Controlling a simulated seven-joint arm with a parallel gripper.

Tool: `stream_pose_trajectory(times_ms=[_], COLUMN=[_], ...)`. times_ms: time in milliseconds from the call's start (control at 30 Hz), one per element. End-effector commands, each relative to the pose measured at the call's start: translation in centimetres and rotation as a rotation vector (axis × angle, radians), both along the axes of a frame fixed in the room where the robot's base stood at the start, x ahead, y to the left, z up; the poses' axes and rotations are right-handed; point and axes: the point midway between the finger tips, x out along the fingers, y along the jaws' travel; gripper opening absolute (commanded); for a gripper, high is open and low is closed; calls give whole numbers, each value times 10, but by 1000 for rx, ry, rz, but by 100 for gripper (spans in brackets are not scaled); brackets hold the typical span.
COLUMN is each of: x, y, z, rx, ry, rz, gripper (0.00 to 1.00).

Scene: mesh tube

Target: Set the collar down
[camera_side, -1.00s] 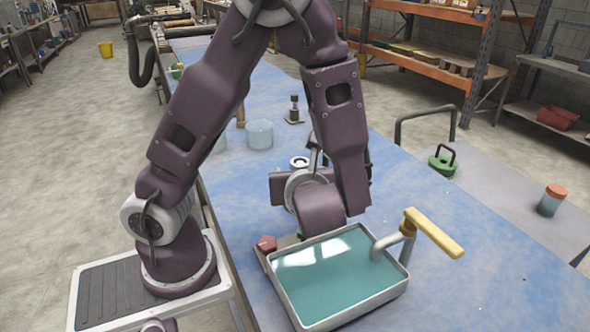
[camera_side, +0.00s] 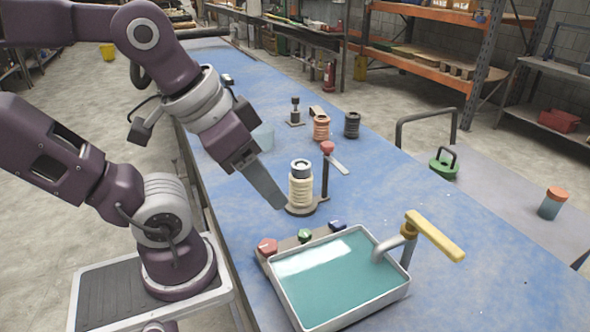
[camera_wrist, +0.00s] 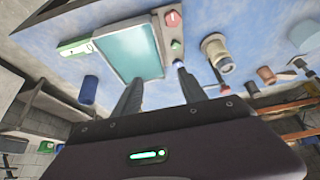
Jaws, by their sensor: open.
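A cream ribbed tube (camera_side: 301,190) stands upright on a dark round base with a black post beside it. A silver-grey collar (camera_side: 301,168) with a dark opening sits around its top. The tube also shows in the wrist view (camera_wrist: 215,48), right of my fingers. My gripper (camera_side: 278,202) is just left of the tube in the side view, pointing down and right, and appears apart from it. In the wrist view my gripper (camera_wrist: 157,84) has its two fingers spread, with nothing between them.
A teal-filled tray (camera_side: 330,275) with a grey spout and yellow handle (camera_side: 435,234) stands in front. Red (camera_side: 267,245), green (camera_side: 305,235) and blue (camera_side: 337,226) buttons line its back edge. The right tabletop is mostly clear.

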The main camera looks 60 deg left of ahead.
Motion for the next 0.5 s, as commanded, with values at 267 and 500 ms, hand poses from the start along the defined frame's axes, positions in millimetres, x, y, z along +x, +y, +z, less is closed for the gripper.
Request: stream_pose_trajectory(times_ms=[267,500], x=[59,132], y=[39,126], z=[9,-13], rx=[343,487], ry=[215,404], rz=[-507,-1442], gripper=[49,49])
